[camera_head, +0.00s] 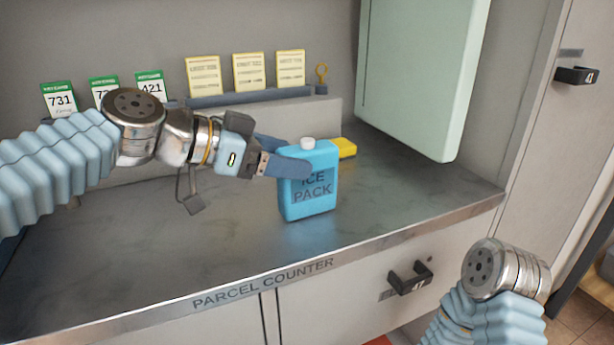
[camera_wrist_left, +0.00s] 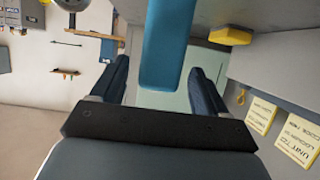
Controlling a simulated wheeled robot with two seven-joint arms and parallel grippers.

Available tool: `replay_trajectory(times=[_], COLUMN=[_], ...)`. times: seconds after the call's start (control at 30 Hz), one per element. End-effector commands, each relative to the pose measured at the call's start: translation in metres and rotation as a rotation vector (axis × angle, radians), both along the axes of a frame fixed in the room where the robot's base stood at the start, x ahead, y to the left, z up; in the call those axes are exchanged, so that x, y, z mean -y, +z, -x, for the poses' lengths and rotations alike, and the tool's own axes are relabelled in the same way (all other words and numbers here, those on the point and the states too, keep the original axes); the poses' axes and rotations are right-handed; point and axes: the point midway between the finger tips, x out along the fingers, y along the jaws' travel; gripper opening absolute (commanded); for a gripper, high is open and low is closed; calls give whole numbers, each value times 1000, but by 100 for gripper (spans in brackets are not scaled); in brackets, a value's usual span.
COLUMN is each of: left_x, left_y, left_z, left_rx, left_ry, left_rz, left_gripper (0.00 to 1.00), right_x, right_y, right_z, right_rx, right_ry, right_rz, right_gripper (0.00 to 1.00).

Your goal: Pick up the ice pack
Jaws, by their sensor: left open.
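A bright blue ice pack (camera_head: 309,208) with a white cap and the words ICE PACK stands upright on the parcel counter (camera_head: 235,254). My left gripper (camera_head: 291,160) reaches it from the left, with one finger across the upper front of the pack. The other finger is mostly hidden behind the pack. In the left wrist view the ice pack (camera_wrist_left: 165,45) extends between the two open fingers of my left gripper (camera_wrist_left: 160,85), with gaps visible on both sides. My right arm shows at the lower right, but its gripper is out of view.
A yellow block (camera_head: 346,147) lies behind the ice pack; it also shows in the left wrist view (camera_wrist_left: 230,36). A large pale green panel (camera_head: 418,75) hangs at the right. Cards (camera_head: 203,77) stand along the back ledge. The counter's front left is clear.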

Motion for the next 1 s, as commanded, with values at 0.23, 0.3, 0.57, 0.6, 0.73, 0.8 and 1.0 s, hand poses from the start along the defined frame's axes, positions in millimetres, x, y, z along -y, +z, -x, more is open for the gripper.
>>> replay_trajectory(times=[0.23, 0.3, 0.57, 0.6, 0.73, 0.8, 1.0], left_x=[34, 38, 38, 38, 38, 38, 38], left_y=[-9, -12, -13, -13, -13, -13, -12], left_z=[-14, -16, -16, -16, -16, -16, -16], left_rx=[-2, -2, 0, 0, 0, 0, 2], left_ry=[-4, -1, 0, 0, 0, 0, 1], left_rz=[-1, 0, 0, 0, 0, 0, 0], left_gripper=[74, 74, 68, 62, 42, 32, 5], right_x=[-4, -5, -5, -5, -5, -5, -4], right_y=[14, 14, 14, 14, 14, 14, 14], right_z=[1, 2, 2, 2, 2, 2, 2], right_rx=[-3, -2, -3, -3, -3, -3, -3], right_ry=[8, 8, 8, 8, 8, 8, 8], right_rz=[-6, -7, -7, -6, -6, -6, -6], right_gripper=[43, 43, 43, 43, 43, 43, 43])
